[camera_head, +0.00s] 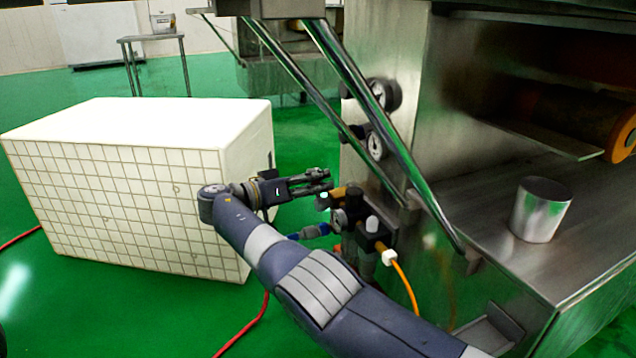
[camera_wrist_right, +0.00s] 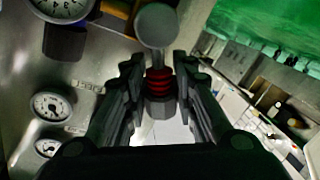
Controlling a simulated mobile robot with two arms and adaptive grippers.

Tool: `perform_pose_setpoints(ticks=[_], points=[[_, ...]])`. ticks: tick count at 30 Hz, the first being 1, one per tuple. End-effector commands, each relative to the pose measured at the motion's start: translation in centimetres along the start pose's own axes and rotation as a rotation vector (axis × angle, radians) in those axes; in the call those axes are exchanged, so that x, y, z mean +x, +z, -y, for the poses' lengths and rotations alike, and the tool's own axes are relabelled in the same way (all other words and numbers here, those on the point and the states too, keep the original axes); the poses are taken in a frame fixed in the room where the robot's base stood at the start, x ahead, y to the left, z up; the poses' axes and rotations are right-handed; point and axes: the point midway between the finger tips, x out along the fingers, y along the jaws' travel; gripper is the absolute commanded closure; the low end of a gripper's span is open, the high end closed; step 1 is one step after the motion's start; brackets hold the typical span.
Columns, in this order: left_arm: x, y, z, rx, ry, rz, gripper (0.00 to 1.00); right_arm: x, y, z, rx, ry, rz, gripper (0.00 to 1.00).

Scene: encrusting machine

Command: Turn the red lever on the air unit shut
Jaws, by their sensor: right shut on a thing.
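The air unit (camera_head: 352,212) is mounted on the side of the steel machine in the head view, with a small gauge, dark blocks, a blue fitting and an orange hose. My right gripper (camera_head: 322,181) reaches its upper left end from the left. In the right wrist view, the fingers of my right gripper (camera_wrist_right: 160,82) are closed in on both sides of a red ribbed part, which I take to be the red lever (camera_wrist_right: 158,80). A round grey knob (camera_wrist_right: 155,26) is just above it. The lever is hidden in the head view. My left gripper is out of view.
A white tiled block (camera_head: 130,190) stands on the green floor to the left, close behind my right gripper. Shiny slanted bars (camera_head: 375,110) cross above the air unit. A metal cup (camera_head: 541,210) stands on the machine's ledge. A red hose (camera_head: 250,325) lies on the floor.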

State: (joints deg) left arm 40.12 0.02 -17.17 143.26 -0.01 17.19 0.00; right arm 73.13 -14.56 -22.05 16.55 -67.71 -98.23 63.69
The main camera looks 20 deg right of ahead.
Motion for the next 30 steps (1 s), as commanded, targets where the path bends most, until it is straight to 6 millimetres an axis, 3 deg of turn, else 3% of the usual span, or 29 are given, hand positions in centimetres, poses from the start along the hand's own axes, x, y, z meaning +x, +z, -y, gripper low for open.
perform_pose_setpoints(ticks=[10,11,13,14,25,30], points=[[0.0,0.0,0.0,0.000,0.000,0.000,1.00,-0.5,0.1,0.2,-0.008,-0.008,0.002,1.00],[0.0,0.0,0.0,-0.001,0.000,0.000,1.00,-0.5,0.1,0.2,-0.008,-0.008,0.002,0.73],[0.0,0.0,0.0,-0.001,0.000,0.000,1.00,-0.5,0.1,0.2,-0.008,-0.008,0.002,0.57],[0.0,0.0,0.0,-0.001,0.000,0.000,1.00,-0.4,0.1,0.2,-0.008,-0.007,0.002,0.54],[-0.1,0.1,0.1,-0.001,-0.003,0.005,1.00,-0.2,-0.2,0.0,-0.005,-0.002,0.002,0.54],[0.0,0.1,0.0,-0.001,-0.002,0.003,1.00,-0.3,-1.6,-0.7,-0.002,-0.002,0.001,0.54]])
